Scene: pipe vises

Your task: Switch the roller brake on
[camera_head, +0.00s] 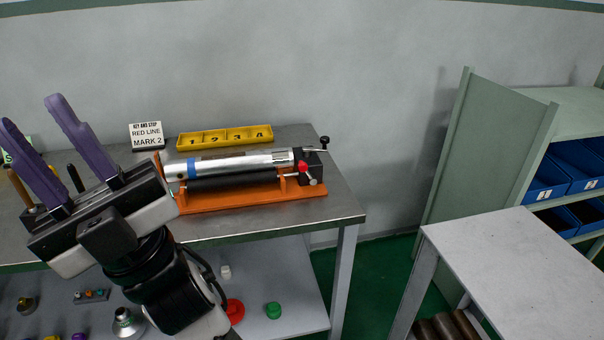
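An orange roller stand (255,199) sits on the grey metal bench. A silver pipe (240,163) with a blue band near its left end lies over a black roller (235,181). At the stand's right end is a dark block with a red knob (303,167) and a lever with a black knob (324,141). I cannot tell which of these works the brake. My gripper (29,112) has two purple fingers, spread apart and empty, pointing up at the far left. It is well left of the knobs. My arm hides part of the bench and perhaps the stand's left end.
A sign (147,135) reading "RED LINE MARK 2" and a yellow numbered tray (225,137) stand behind the stand. The lower shelf holds small parts, including a green cap (273,310). A pale table (520,265) and shelves with blue bins (570,165) are at right.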

